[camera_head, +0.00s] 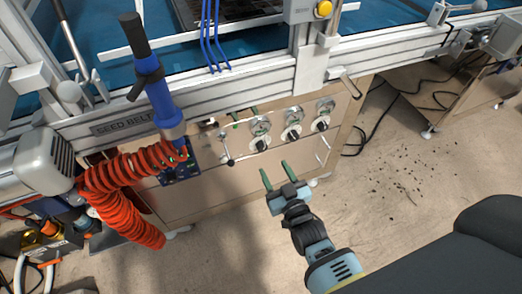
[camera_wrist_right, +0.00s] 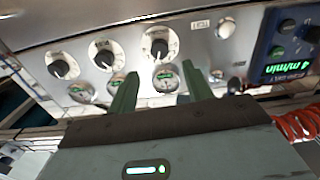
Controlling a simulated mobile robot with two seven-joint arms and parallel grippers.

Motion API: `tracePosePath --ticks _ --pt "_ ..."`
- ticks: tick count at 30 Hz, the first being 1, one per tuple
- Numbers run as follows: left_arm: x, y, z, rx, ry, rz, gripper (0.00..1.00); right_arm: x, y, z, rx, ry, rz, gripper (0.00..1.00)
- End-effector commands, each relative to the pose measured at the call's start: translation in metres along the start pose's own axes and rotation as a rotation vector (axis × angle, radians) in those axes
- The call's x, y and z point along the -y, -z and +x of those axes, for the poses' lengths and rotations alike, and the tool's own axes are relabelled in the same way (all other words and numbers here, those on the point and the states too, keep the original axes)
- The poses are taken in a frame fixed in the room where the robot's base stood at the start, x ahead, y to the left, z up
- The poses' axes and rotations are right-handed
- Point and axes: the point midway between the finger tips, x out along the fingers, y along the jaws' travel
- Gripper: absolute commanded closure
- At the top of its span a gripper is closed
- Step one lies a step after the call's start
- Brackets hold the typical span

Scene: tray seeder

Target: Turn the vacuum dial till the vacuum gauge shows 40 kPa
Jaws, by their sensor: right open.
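Three black-and-white dials sit in a row on the metal panel: a left dial (camera_head: 257,143), a middle dial (camera_head: 290,135) and a right dial (camera_head: 320,126). A round gauge is above each: left (camera_head: 260,124), middle (camera_head: 292,115), right (camera_head: 325,105). Their labels and needle readings are too small to read, so I cannot tell which is the vacuum pair. My right gripper (camera_head: 278,175) is open and empty, apart from the panel, just below the dials. The right wrist view shows its green fingers (camera_wrist_right: 161,82) either side of one gauge (camera_wrist_right: 165,77), with a dial (camera_wrist_right: 158,45) above it, upside down. My left gripper is not in view.
A lever (camera_head: 227,155) sticks out left of the dials. A blue-handled tool (camera_head: 160,98) and an orange coiled hose (camera_head: 125,178) are further left. The white machine rail (camera_head: 260,78) overhangs the panel. The floor (camera_head: 400,165) at right is open.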

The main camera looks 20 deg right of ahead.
Motion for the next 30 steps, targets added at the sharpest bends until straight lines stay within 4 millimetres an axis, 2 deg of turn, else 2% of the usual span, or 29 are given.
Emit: tracePosePath --ticks 4,12,17,22,29,30 --pt "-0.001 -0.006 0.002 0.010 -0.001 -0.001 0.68 0.000 -0.001 0.012 -0.001 0.000 0.000 0.50" --pt "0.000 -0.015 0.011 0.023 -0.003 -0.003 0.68 0.000 -0.002 0.052 0.000 0.000 0.001 0.50" --pt "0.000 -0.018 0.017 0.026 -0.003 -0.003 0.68 0.000 -0.002 0.069 0.002 0.000 0.001 0.50" --pt "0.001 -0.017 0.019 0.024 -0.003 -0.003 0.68 0.000 -0.001 0.077 0.002 0.000 0.001 0.50" --pt "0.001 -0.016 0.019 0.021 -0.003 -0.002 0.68 0.000 0.000 0.077 0.001 0.000 0.001 0.50" --pt "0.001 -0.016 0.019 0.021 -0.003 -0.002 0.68 0.000 0.000 0.077 0.001 0.000 0.001 0.54"
